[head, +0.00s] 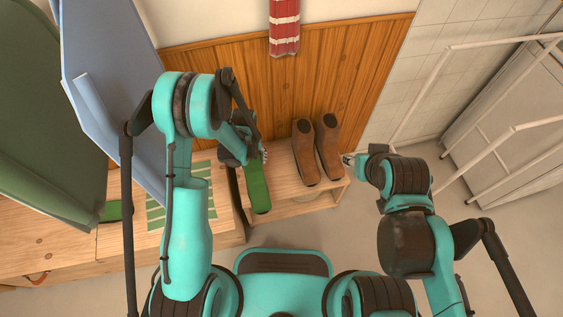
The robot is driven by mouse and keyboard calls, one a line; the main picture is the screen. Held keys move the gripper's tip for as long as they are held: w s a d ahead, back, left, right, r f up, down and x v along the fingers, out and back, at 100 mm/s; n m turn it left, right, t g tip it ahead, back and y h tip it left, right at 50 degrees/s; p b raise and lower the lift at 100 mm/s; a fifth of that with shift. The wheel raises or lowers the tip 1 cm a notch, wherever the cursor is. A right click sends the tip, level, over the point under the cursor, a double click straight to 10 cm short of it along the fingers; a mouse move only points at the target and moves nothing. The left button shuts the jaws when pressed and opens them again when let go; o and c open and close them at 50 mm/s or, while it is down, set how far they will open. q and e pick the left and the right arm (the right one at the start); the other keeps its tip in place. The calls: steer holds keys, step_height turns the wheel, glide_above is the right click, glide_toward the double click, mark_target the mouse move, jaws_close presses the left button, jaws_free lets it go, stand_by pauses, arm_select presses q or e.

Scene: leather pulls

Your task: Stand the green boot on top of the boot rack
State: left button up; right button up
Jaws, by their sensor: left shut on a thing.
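The green boot (258,188) is at the left end of the wooden boot rack (328,195), with its toe towards me. My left gripper (258,152) is shut on its upper part, and the arm hides some of it. I cannot tell whether its sole touches the rack top. A pair of brown boots (305,153) (328,148) stands upright on the rack to its right. My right gripper (350,160) is beside the rack's right end, apart from the boots. Its fingers are too small to judge.
A wooden bench (60,245) with a green striped mat (155,212) is left of the rack. A blue panel-like thing (110,80) rises at the left. White rails (490,45) stand at the right. A red striped cloth (284,28) hangs on the wall.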

arm_select(q)
steer(key=w+a+f+b, duration=0.4)
steer(key=w+f+b, duration=0.2)
steer(key=w+f, duration=0.4)
steer(key=shift+w+a+f, duration=0.25)
steer(key=shift+w+f, duration=0.05)
steer(key=shift+f, duration=0.15)
steer(key=shift+f, duration=0.15)
steer(key=o, duration=1.9)
steer(key=shift+c, duration=0.2)
